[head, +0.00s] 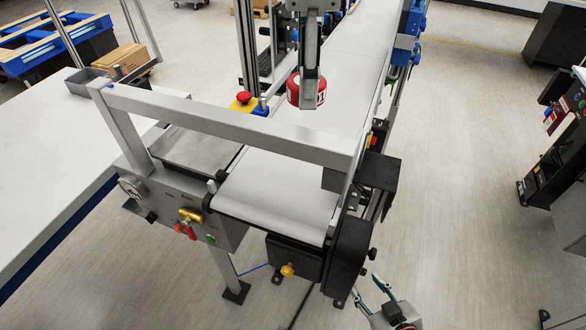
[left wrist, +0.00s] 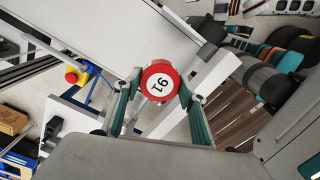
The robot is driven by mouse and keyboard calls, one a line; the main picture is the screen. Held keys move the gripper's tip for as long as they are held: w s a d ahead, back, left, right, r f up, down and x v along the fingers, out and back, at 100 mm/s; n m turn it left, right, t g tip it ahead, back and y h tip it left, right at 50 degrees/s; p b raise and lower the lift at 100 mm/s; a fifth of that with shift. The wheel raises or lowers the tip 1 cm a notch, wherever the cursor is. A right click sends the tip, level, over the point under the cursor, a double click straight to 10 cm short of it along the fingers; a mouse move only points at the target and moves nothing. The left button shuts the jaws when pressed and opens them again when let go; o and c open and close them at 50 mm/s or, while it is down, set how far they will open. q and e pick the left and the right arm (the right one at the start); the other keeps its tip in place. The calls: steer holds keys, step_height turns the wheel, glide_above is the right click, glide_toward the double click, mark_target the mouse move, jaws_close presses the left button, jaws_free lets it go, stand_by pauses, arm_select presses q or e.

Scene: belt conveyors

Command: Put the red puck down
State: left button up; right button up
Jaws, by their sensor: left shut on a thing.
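The red puck (head: 293,92) is over the white conveyor belt (head: 282,187), just beyond the grey frame bar in the head view. My left gripper (head: 309,100) is shut on it, with a finger hiding part of its middle. In the left wrist view the puck (left wrist: 160,86) is gripped between both fingertips, its white face with a number turned to the camera. I cannot tell whether it touches the belt or hangs above it. My right gripper (head: 368,291) is low at the bottom of the head view, beside the conveyor's end, with its fingers apart and empty.
A grey frame bar (head: 230,122) crosses above the near belt. A red emergency button (head: 243,97) stands left of the belt. A white table (head: 50,150) with a grey tray is at the left. The visible belt surface in front of the puck is clear.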

arm_select(q)
glide_above(303, 177)
step_height(303, 177, down, 13)
steer(key=shift+f, duration=0.15)
steer(key=shift+w+f, duration=0.1)
steer(key=shift+f, duration=2.4)
arm_select(e)
steer(key=shift+d, duration=0.15)
arm_select(q)
steer(key=shift+f, duration=0.1)
arm_select(e)
steer(key=shift+f, duration=0.1)
arm_select(q)
steer(key=o, duration=0.7)
steer(key=shift+f, duration=0.1)
steer(key=o, duration=0.5)
steer(key=shift+c, duration=0.2)
